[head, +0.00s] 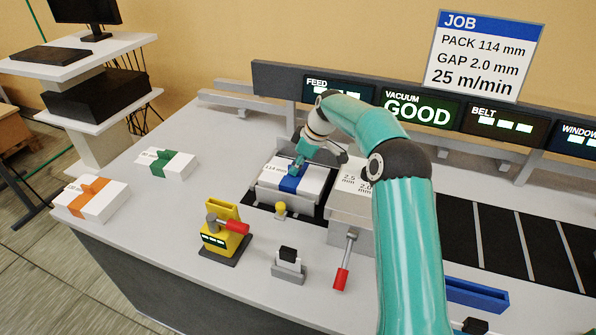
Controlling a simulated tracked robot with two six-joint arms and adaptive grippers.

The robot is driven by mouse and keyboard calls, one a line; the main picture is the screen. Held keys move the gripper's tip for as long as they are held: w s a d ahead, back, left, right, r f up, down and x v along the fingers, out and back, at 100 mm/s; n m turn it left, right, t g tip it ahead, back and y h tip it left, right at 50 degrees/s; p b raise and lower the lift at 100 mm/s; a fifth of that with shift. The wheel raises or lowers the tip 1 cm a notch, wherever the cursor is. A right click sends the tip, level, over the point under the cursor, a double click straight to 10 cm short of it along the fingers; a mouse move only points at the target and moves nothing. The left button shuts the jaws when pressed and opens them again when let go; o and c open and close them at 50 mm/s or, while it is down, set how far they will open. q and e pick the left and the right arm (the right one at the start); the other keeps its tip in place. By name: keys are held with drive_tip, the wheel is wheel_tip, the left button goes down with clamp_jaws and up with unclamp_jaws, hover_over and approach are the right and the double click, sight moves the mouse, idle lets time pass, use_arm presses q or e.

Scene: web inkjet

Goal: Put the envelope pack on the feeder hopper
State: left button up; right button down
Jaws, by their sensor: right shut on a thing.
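The envelope pack (308,178) is white with a blue band and a label reading 114 mm. It lies over the feeder hopper (264,196), a grey tray on a dark base, in the middle of the counter. It looks level and in or just above the hopper; I cannot tell if it rests fully on it. My right gripper (296,170) reaches down from above and is shut on the pack at its blue band. My arm partly hides the area to the right. My left gripper is not in view.
A green-banded pack (180,168) and an orange-banded pack (110,203) lie at left. A yellow device (219,238) with a red handle, a small block (288,268) and a red-handled lever (342,278) stand in front. A job sign (484,55) reads PACK 114 mm.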

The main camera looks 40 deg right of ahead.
drive_tip(key=shift+f, duration=0.85)
drive_tip(key=c, duration=1.2)
unclamp_jaws()
drive_tip(key=shift+c, duration=0.2)
drive_tip(key=shift+r, duration=0.1)
drive_tip(key=v, duration=1.2)
